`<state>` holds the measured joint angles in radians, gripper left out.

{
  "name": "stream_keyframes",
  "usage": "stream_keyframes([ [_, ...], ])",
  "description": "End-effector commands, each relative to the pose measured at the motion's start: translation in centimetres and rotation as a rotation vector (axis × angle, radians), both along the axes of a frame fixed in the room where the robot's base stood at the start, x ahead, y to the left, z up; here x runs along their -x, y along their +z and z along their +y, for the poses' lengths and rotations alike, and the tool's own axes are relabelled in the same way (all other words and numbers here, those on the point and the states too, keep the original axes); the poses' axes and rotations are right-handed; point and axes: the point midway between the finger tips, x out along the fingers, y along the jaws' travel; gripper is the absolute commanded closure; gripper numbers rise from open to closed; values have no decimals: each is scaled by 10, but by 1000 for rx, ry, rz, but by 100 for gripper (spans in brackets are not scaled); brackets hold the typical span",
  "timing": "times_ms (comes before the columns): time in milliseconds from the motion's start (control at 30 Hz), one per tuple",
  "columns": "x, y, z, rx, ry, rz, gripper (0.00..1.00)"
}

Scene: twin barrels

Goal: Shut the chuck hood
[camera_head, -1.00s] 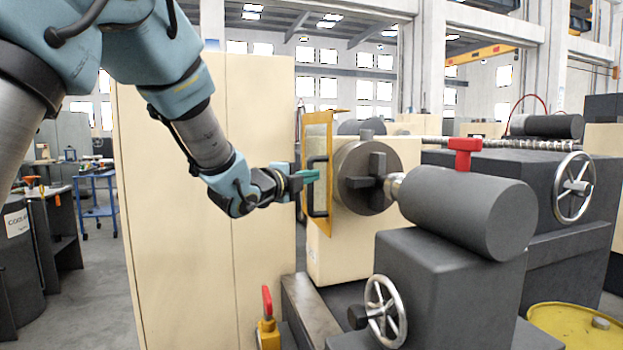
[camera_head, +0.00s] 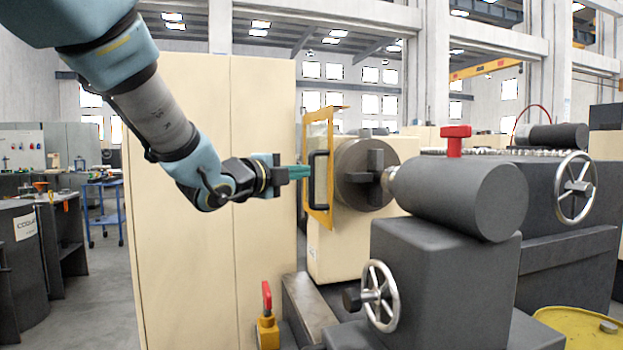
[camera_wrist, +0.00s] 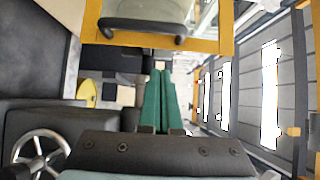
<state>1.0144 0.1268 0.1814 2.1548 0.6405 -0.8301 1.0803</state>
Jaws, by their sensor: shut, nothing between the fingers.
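The chuck hood (camera_head: 329,218) is a yellow-framed panel with a black handle (camera_head: 318,180). It stands swung out beside the round grey chuck (camera_head: 352,195), which is exposed. My gripper (camera_head: 304,172) has teal fingers, shut and empty, with tips close to the left of the handle; I cannot tell whether they touch. In the wrist view my shut fingers (camera_wrist: 162,78) point up the picture, below the hood's yellow frame (camera_wrist: 212,46) and the dark handle (camera_wrist: 143,27), with a visible gap in that picture.
A tall cream cabinet (camera_head: 190,220) stands behind my arm. The grey tailstock (camera_head: 465,195) with a red lever (camera_head: 455,140) and a handwheel (camera_head: 380,295) is right of the chuck. A red-handled yellow device (camera_head: 267,325) is below. A yellow barrel (camera_head: 580,330) is at lower right.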

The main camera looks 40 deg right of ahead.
Motion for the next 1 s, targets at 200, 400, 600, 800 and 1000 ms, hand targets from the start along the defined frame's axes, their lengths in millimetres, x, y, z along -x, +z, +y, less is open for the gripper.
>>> stream_keyframes([
  [200, 2, 0, 8, 0, 0, 0, 100],
  [400, -10, -7, 17, -14, 41, 42, 100],
  [600, -77, -59, 86, -76, 315, 335, 100],
  [800, -125, -134, 203, -85, 719, 768, 100],
  [1000, -115, -207, 329, -5, 1160, 1223, 100],
])
